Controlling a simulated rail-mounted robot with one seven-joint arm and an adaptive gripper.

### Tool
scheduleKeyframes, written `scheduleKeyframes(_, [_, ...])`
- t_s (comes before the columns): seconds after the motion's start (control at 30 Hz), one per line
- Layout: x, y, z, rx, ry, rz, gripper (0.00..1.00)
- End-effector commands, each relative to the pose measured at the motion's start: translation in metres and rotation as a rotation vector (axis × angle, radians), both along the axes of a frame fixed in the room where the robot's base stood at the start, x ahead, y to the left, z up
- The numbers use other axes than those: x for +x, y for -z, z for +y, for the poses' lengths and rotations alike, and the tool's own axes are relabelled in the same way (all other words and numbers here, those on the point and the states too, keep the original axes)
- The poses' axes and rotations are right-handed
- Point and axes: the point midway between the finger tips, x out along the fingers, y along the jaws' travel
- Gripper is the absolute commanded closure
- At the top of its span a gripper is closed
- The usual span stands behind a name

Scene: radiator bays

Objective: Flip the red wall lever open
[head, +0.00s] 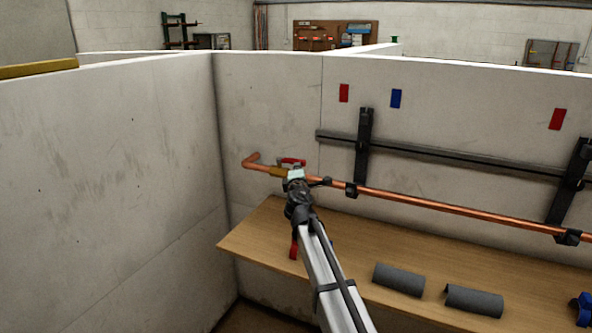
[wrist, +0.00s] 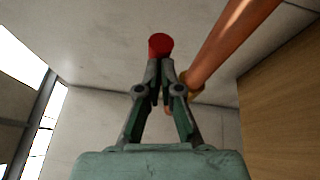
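The red wall lever (head: 292,161) sits at the brass valve (head: 278,171) on the copper pipe, near the corner of the bay. In the wrist view, the lever's round red end (wrist: 160,45) is just beyond my fingertips, and part of the brass valve (wrist: 187,90) shows behind the right finger. My gripper (head: 297,174) is beside the valve and hides part of the pipe there. In the wrist view, my gripper's fingertips (wrist: 160,68) are drawn together with almost no gap, and the red end is wider than that gap. I cannot tell whether they touch it.
The copper pipe (head: 430,206) runs right along the wall, below a dark rail (head: 430,153) with brackets. A wooden bench (head: 260,240) lies below, carrying two dark half-round sleeves (head: 398,280), a red object (head: 293,249) and a blue object (head: 583,308). A partition wall (head: 110,170) stands left.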

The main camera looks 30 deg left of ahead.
Motion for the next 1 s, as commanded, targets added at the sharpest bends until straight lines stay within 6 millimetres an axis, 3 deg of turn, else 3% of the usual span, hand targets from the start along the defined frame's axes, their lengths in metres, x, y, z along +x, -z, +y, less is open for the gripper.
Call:
scheduleKeyframes(0.03, [0.014,-0.006,-0.003,-0.004,0.018,-0.006,1.00])
scheduleKeyframes(0.27, [0.012,-0.006,-0.003,-0.003,0.019,-0.007,1.00])
scheduleKeyframes(0.47, [-0.011,-0.001,-0.007,-0.003,0.018,-0.008,1.00])
scheduleKeyframes(0.6, [-0.040,0.006,-0.011,-0.002,0.013,-0.007,1.00])
scheduleKeyframes(0.8, [-0.048,0.006,-0.059,-0.002,0.014,-0.005,1.00])
scheduleKeyframes(1.0, [-0.055,0.008,-0.090,-0.002,0.011,-0.004,1.00])
